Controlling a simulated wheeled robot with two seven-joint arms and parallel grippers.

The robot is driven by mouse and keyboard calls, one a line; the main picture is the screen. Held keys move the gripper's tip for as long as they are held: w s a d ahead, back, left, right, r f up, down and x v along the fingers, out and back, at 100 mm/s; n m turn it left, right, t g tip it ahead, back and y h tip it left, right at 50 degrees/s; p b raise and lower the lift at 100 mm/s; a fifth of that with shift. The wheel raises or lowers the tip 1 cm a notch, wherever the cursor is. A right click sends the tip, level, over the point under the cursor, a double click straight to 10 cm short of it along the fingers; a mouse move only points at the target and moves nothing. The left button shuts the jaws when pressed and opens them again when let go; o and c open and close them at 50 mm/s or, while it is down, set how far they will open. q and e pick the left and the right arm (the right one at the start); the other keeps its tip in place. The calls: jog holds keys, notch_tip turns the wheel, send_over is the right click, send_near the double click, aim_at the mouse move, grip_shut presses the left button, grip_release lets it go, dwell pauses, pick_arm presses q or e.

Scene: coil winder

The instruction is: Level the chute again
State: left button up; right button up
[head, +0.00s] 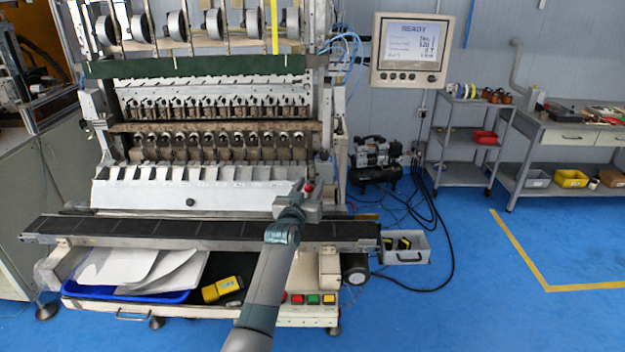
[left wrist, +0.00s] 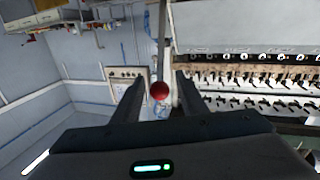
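The chute (head: 150,195) is the long pale sloped tray with dividers across the front of the winder, above the dark belt. In the head view I cannot tell for sure whether it is level. A red ball knob (head: 308,187) is at its right end. My left gripper (head: 312,196) is at that end, close to the knob. In the left wrist view the red knob (left wrist: 160,90) appears between the two fingers of my left gripper (left wrist: 158,82), with gaps on both sides. That gripper is open and holds nothing. My right gripper is out of view.
The dark belt (head: 150,230) runs below the chute. A blue tray (head: 130,295) with white sheets and a yellow device (head: 222,289) sit underneath. A grey bin (head: 408,250) stands at the belt's right end. The monitor (head: 408,50) reads READY. Blue floor at right is clear.

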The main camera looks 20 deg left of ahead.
pick_arm(q)
jog(key=shift+w, duration=1.3)
grip_shut()
